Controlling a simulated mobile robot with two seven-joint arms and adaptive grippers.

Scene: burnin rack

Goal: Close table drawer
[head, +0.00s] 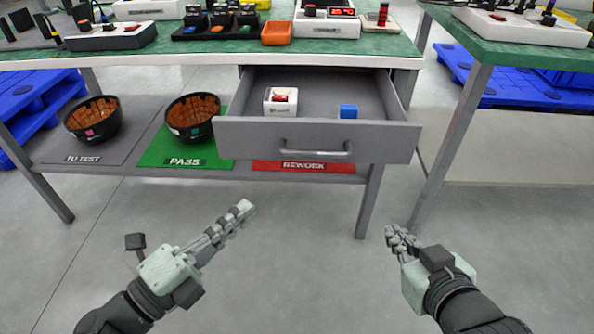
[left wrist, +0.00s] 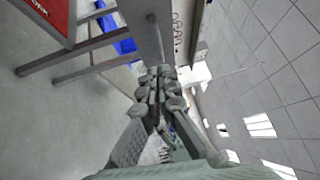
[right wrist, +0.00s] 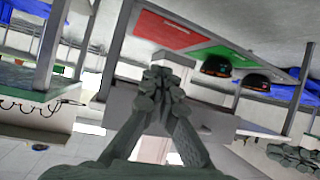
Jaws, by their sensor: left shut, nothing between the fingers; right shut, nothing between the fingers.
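The table drawer (head: 245,139) is grey and stands pulled out from under the green-topped table (head: 230,52). Its handle (head: 315,152) is a horizontal bar on the front panel. Inside the drawer are a white block with a red part (head: 281,101) and a blue block (head: 348,111). My left gripper (head: 243,212) is shut and empty, below and left of the drawer front, apart from it. My right gripper (head: 394,238) is shut and empty, below and right of the drawer front, also apart. The left gripper's closed fingers show in the left wrist view (left wrist: 160,85), the right's in the right wrist view (right wrist: 160,85).
A lower shelf holds two black bowls (head: 92,118) (head: 193,115) by a green PASS mat (head: 160,152) and a red REWORK mat (head: 265,166). A table leg (head: 369,200) stands below the drawer's right side. A second table (head: 490,50) is at right. The floor in front is clear.

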